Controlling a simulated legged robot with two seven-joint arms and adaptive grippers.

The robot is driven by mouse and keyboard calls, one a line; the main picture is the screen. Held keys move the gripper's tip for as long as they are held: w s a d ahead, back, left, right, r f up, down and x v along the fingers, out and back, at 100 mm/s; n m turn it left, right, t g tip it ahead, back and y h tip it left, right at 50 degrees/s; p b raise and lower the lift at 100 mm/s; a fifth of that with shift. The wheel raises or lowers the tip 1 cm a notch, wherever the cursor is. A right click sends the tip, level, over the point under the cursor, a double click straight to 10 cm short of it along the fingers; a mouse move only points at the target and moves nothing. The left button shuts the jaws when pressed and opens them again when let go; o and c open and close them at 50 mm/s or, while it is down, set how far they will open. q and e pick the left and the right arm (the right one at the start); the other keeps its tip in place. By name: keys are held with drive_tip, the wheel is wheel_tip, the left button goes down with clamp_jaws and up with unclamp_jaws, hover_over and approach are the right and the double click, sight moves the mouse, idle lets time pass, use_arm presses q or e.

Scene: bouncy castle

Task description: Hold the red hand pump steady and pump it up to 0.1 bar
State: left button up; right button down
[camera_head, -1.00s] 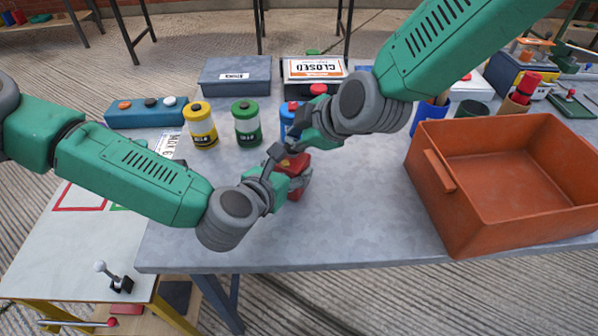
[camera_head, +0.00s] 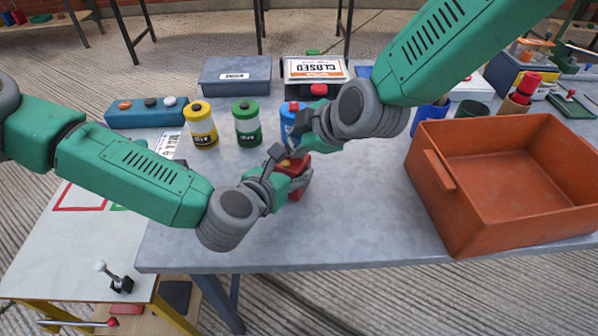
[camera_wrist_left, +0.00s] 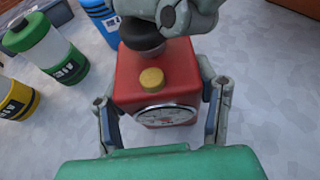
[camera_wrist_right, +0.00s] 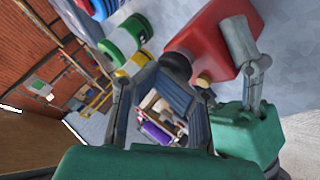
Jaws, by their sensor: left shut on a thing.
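The red hand pump (camera_head: 301,187) stands on the grey table, partly hidden by my grippers in the head view. In the left wrist view its red body (camera_wrist_left: 140,72) has a yellow knob, a round dial gauge (camera_wrist_left: 165,115) and a black bulb (camera_wrist_left: 141,38). The gauge reading is too small to tell. My left gripper (camera_wrist_left: 161,97) is shut on the body, one finger on each side. My right gripper (camera_wrist_right: 162,92) is open above the pump, its fingers apart. The bulb (camera_wrist_right: 177,66) is close beside its right finger; contact is unclear.
Yellow (camera_head: 201,127), green (camera_head: 247,124) and blue (camera_head: 289,120) canisters stand behind the pump. An orange bin (camera_head: 470,200) fills the table's right side. The front table strip is clear.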

drive_tip(key=shift+s+d+f, duration=0.25)
drive_tip(key=shift+s+f, duration=0.05)
drive_tip(key=shift+f, duration=0.3)
drive_tip(key=shift+s+f, duration=0.1)
drive_tip(key=shift+f, duration=0.25)
drive_tip(key=shift+s+d+r, duration=0.1)
drive_tip(key=shift+r, duration=0.05)
idle(0.5)
drive_tip(key=shift+r, duration=0.1)
drive_tip(key=r, duration=0.6)
drive_tip(key=shift+w, duration=0.2)
drive_tip(key=shift+r, duration=0.2)
idle(1.5)
